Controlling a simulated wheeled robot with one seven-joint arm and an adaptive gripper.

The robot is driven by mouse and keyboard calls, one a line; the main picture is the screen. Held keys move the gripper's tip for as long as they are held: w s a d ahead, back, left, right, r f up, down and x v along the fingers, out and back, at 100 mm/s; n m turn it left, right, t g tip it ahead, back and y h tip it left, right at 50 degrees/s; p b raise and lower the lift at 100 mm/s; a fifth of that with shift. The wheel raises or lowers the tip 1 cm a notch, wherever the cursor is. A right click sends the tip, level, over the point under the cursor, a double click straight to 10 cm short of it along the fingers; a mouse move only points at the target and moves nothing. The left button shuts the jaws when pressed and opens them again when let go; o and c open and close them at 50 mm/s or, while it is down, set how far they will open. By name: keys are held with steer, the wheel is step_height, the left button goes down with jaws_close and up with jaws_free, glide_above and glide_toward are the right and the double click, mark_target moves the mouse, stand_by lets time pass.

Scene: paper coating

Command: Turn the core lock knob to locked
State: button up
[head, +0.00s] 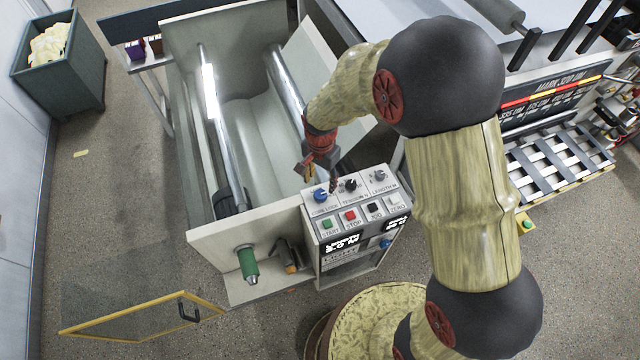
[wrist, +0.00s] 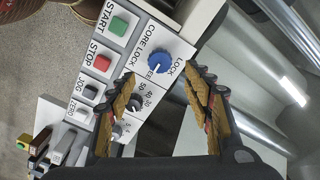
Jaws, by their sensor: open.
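The core lock knob (head: 320,195) is the blue knob at the top left of the control panel, labelled CORE LOCK. In the wrist view the blue knob (wrist: 159,63) carries a white pointer mark, and the word LOCK is printed beside it. The pointer aims toward the lettering at its lower side, not at LOCK. My gripper (head: 320,178) is above the panel's back edge, close to the knob. In the wrist view my gripper (wrist: 166,78) is open, with the knob ahead between the fingertips. I cannot tell any contact.
The panel (head: 354,215) also has a black tension knob (head: 350,185), a length knob (head: 379,175), and green START (head: 327,224) and red STOP (head: 350,216) buttons close by. The machine's rollers (head: 222,130) lie behind. An open yellow-edged door (head: 145,318) stands at lower left.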

mark_target(320, 194)
step_height(320, 194, down, 8)
steer(key=shift+a+f+p, duration=0.1)
steer(key=shift+p, duration=0.3)
steer(key=shift+c, duration=1.3)
steer(key=c, duration=0.9)
